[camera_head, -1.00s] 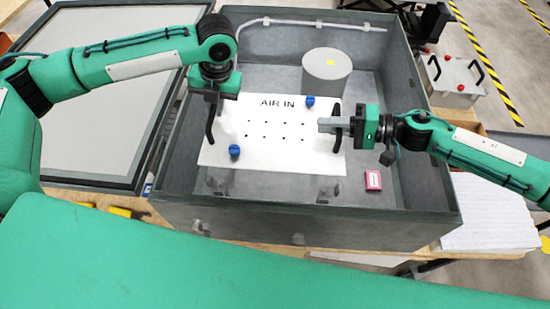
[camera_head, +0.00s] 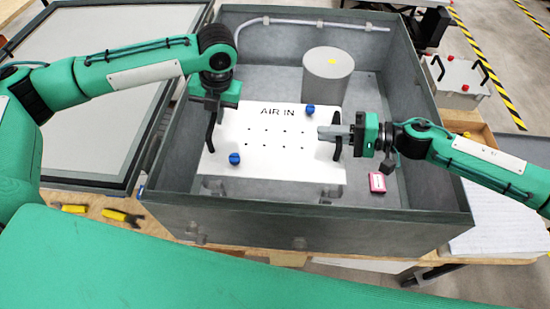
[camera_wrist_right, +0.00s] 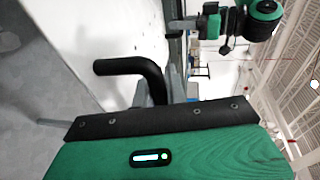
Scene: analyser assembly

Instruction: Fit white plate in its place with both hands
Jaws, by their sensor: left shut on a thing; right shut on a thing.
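The white plate (camera_head: 270,165) is marked AIR IN and has small holes, two blue knobs (camera_head: 310,111) and a black handle at each side. It is inside the open grey box (camera_head: 300,225), over the box's front part. My left gripper (camera_head: 210,108) is shut on the left black handle (camera_head: 210,132). My right gripper (camera_head: 330,131) is shut on the right black handle (camera_head: 337,145), which also shows in the right wrist view (camera_wrist_right: 130,68). I cannot tell whether the plate's underside touches anything.
A grey cylinder (camera_head: 328,75) stands in the box behind the plate. A small pink block (camera_head: 377,182) lies on the box floor at right. A grey framed lid (camera_head: 90,100) lies left of the box. Yellow-handled tools (camera_head: 120,215) lie on the table in front.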

